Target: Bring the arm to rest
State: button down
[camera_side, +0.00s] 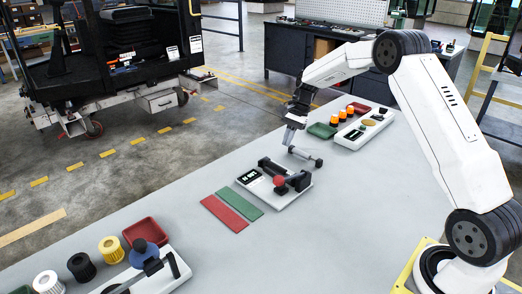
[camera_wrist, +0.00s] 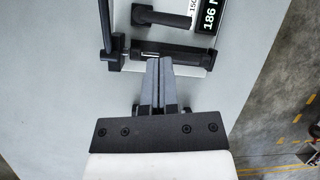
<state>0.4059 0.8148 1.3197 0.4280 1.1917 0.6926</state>
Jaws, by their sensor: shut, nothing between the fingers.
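My gripper (camera_side: 293,132) is in the side view, low over the grey table (camera_side: 215,182) at the far end of my arm. In the wrist view its two fingers (camera_wrist: 159,62) are together with nothing between them. In that view the fingertips appear close to the edge of a white unit (camera_side: 295,199) with a small display and black bars (camera_wrist: 165,20). I cannot tell the height between them. A grey bar with dark ends (camera_side: 306,158) shows just below the gripper in the side view. I cannot tell whether they touch.
Red and green strips (camera_side: 224,213) lie in front of the white unit. Orange-topped pieces (camera_side: 338,117) and a white tray (camera_side: 350,141) stand behind the gripper. Filters, a red tray (camera_side: 145,232) and another white unit sit at the front left.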

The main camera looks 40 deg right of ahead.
jog(key=s+a+n+h, duration=0.1)
jog(key=s+a+n, duration=0.4)
jog(key=s, duration=0.2)
jog(key=s+a+n+t+h, duration=0.1)
jog(key=s+a+n, duration=0.3)
jog(key=s, duration=0.4)
jog(key=s+a+n+t+h, duration=0.1)
jog(key=s+a+n+h, duration=0.1)
jog(key=s+a+n, duration=0.3)
jog(key=s, duration=0.3)
jog(key=shift+s+a+f+n+h, duration=0.15)
jog(key=shift+s+a+n+h, duration=0.05)
jog(key=shift+a+n+h, duration=0.2)
